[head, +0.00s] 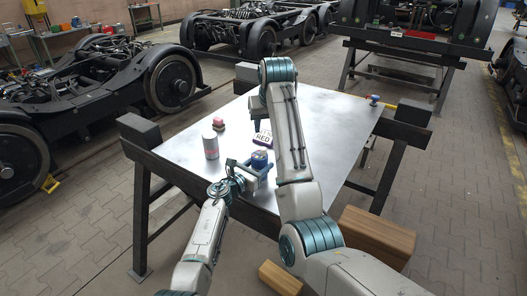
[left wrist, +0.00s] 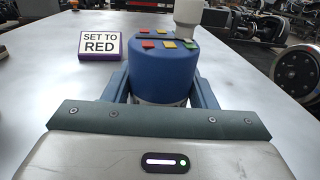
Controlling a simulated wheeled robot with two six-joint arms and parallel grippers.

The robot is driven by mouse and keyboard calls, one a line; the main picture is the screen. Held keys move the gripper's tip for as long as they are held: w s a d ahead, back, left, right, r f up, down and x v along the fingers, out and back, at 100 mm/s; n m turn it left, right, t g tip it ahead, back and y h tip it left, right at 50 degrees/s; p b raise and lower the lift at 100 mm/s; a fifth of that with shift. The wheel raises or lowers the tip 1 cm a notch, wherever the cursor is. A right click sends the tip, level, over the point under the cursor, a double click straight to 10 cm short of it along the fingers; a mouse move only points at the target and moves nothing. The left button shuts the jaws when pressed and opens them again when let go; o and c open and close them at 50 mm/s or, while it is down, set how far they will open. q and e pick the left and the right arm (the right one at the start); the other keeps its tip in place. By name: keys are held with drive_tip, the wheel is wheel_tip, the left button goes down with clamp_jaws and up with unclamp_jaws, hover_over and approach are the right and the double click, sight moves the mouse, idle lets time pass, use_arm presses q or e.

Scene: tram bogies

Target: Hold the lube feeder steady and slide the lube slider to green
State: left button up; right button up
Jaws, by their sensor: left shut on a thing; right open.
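The lube feeder (head: 259,159) is a blue cylinder on the near part of the metal table. My left gripper (head: 253,172) is shut around its lower body; the feeder also stands upright between the fingers in the left wrist view (left wrist: 160,72). Its top has a dark slot with red, yellow and green squares along it. A pale knob, apparently the lube slider (left wrist: 188,14), stands at the right end of the slot, by the green squares. A sign (left wrist: 100,45) beside the feeder reads "SET TO RED". My right gripper (head: 256,108) is open above the table, partly hidden by its arm.
A white can (head: 210,146) and a small red-topped object (head: 218,124) stand left of the feeder. A blue-topped item (head: 374,100) is at the table's far right. The table's (head: 325,120) middle and right are clear. Bogies stand beyond.

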use_arm(q)
drive_tip(key=o, duration=1.1)
